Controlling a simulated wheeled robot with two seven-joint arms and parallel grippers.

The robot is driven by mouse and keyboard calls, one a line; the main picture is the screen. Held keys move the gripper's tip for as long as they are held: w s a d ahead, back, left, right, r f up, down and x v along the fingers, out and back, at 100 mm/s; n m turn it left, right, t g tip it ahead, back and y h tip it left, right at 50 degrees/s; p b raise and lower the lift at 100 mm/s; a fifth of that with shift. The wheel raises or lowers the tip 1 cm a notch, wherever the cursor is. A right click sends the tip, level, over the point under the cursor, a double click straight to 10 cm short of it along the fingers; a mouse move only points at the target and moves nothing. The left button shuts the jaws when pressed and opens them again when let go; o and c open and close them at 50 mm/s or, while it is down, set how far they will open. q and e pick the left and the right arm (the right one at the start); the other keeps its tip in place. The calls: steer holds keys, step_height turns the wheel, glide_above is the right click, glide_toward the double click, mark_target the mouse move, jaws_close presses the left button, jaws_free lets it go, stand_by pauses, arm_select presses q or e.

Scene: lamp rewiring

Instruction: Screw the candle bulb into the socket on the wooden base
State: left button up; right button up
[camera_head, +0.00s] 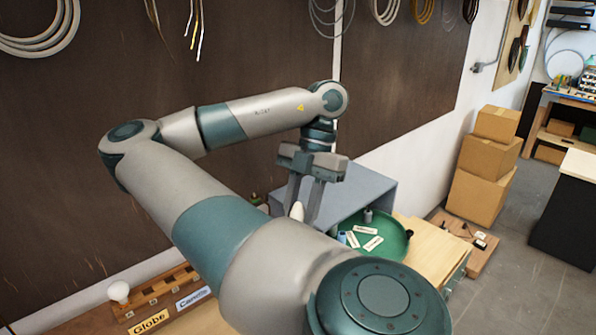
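My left gripper (301,207) points down in the middle of the view, in front of the grey box-like shelf. A white, narrow bulb, which looks like the candle bulb (297,211), sits between its fingertips, and the fingers appear shut on it. My arm hides the bulb's lower end and whatever is below it. The socket and wooden base cannot be made out; my arm covers that part of the bench. My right gripper is not in view.
A wooden rack (160,291) with "Globe" and "Candle" labels is at lower left, with a round white bulb (119,291) at its left end. A green round tray (393,243) holds labelled pieces. Cardboard boxes (487,165) stand at right. Cables hang on the wall.

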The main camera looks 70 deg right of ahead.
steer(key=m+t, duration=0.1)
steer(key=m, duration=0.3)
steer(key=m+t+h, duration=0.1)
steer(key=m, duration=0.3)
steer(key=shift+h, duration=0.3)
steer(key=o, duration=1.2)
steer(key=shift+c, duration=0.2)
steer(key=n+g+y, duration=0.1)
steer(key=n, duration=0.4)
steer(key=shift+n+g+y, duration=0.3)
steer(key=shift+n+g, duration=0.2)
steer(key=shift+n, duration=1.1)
